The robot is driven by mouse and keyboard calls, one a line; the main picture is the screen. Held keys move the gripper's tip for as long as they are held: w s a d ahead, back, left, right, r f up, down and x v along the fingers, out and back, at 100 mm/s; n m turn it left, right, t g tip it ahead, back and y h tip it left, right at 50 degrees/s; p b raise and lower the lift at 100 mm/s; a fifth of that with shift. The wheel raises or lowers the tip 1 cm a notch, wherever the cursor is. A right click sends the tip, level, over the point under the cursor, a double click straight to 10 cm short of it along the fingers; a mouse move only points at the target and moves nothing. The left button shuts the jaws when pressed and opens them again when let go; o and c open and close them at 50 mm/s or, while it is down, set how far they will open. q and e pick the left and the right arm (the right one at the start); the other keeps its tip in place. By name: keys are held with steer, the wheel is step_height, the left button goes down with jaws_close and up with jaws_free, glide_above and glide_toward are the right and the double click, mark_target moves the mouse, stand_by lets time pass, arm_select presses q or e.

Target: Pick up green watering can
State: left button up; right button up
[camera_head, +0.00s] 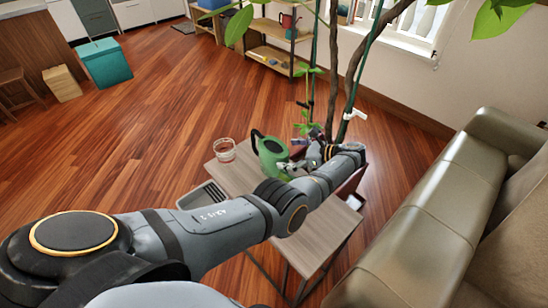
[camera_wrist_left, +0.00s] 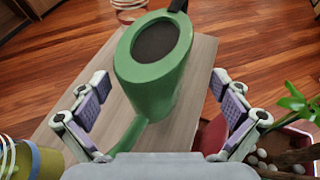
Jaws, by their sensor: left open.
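The green watering can (camera_head: 269,152) stands on the wooden side table (camera_head: 316,236) in the head view. In the left wrist view the green watering can (camera_wrist_left: 152,72) lies between the two fingers, with its dark round opening toward the camera and its spout pointing down the picture. My left gripper (camera_head: 293,165) reaches it from the right side in the head view. In the left wrist view my left gripper (camera_wrist_left: 160,103) is open, with padded fingers on both sides and gaps to the can. My right gripper is not in view.
A clear glass (camera_head: 225,150) stands left of the can. A potted plant (camera_head: 352,95) rises behind the table. The green sofa (camera_head: 440,210) is at the right; open floor lies left.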

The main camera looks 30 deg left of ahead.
mark_target(277, 153)
arm_select(q)
steer(key=x, duration=0.4)
steer(key=shift+s+p, duration=0.2)
steer(key=shift+p, duration=0.1)
steer(key=shift+c, duration=1.2)
steer(key=c, duration=0.9)
steer(key=shift+w+r, duration=0.1)
steer(key=shift+c, duration=0.3)
